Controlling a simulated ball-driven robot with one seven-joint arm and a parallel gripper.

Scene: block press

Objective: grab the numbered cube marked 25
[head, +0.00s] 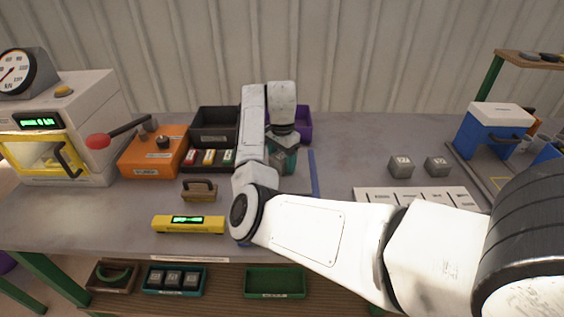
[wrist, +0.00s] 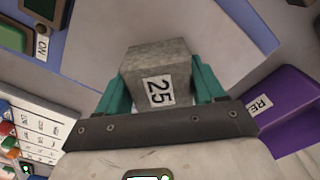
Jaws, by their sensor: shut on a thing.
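The grey cube marked 25 (wrist: 157,75) is in the wrist view, its white label facing the camera. My gripper (wrist: 160,90) has its teal fingers on both sides of the cube and is shut on it. In the head view my gripper (head: 283,160) is over the table near the back, partly behind my own arm. The cube is hard to make out there. Whether the cube touches the surface below it, I cannot tell.
Two other grey cubes, one on the left (head: 400,167) and one on the right (head: 437,166), stand at the right. A purple bin (head: 305,125) and a black bin (head: 214,125) stand behind my gripper. An orange box (head: 153,155) and a yellow device (head: 188,225) are to the left.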

